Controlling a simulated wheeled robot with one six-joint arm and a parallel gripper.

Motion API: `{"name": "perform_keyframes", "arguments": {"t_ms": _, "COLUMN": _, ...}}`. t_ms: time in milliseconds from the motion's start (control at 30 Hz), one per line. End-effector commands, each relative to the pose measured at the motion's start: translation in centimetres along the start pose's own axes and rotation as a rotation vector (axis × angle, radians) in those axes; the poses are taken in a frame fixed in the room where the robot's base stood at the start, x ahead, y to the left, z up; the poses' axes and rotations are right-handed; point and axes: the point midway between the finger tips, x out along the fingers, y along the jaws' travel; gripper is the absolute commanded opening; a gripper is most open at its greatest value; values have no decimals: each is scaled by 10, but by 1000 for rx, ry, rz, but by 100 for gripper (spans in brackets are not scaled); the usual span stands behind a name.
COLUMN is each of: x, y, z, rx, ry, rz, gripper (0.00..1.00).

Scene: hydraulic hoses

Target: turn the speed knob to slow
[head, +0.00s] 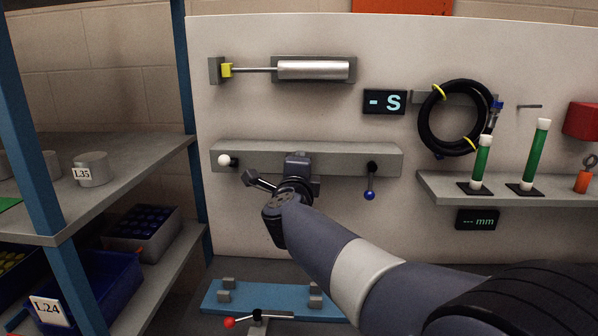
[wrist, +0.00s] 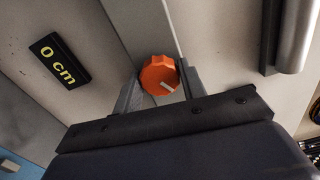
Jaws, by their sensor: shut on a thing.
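The orange speed knob (wrist: 158,73) shows in the wrist view, with a pale pointer mark towards its lower right. My gripper (wrist: 161,82) is shut on it, with one grey finger on each side. In the head view my gripper (head: 296,166) is at the middle of the grey rail (head: 340,154) on the white panel. My wrist hides the knob there. No slow or fast label can be read in either view.
A display reading "- S" (head: 384,102) and a metal cylinder (head: 313,69) are above. A "0 cm" display (wrist: 59,61) shows in the wrist view.

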Motion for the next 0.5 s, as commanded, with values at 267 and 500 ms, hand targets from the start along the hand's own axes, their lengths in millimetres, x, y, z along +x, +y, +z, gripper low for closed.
{"name": "perform_keyframes", "arguments": {"t_ms": 267, "x": 0, "y": 2, "z": 0, "rx": 9, "ry": 1, "rz": 3, "gripper": 16}}
{"name": "perform_keyframes", "arguments": {"t_ms": 500, "x": 0, "y": 1, "z": 0, "rx": 8, "ry": 1, "rz": 3, "gripper": 48}}
